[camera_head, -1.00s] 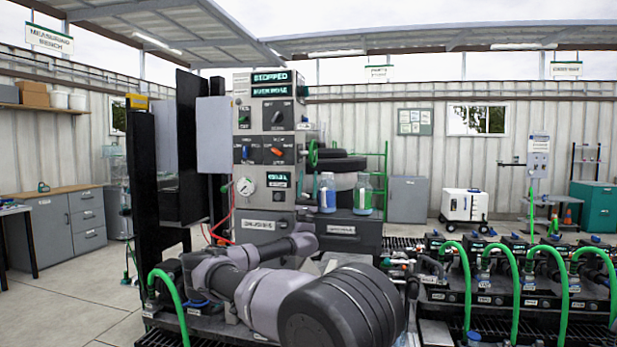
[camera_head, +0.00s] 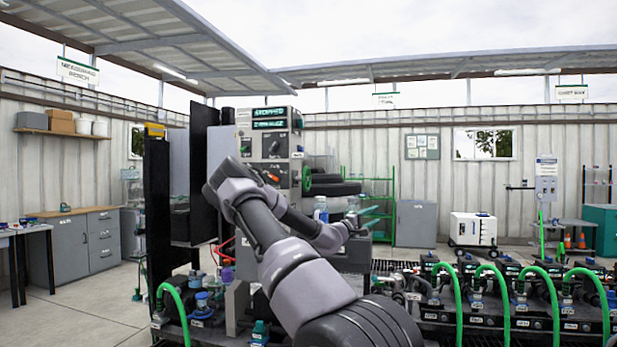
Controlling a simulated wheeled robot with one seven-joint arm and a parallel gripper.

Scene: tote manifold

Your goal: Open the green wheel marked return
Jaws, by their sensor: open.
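A green wheel (camera_head: 307,180) shows nearly edge-on at the right side of the grey control cabinet (camera_head: 272,118). I cannot read a "return" mark on it, nor tell how far it is turned. My arm rises from the bottom, bends in front of the cabinet and comes back down to the right. My gripper (camera_head: 372,216) is small in the view, right of and below the wheel. Its two teal fingers look apart and point to the right, with nothing seen between them. It appears clear of the wheel. My arm hides the cabinet's lower front.
Dark tyres (camera_head: 333,187) lie behind the wheel. A bottle with a blue cap (camera_head: 320,208) stands below it. Green hoses (camera_head: 490,285) arch over the manifold at right. A black panel (camera_head: 157,215) stands left of the cabinet. The floor at left is open.

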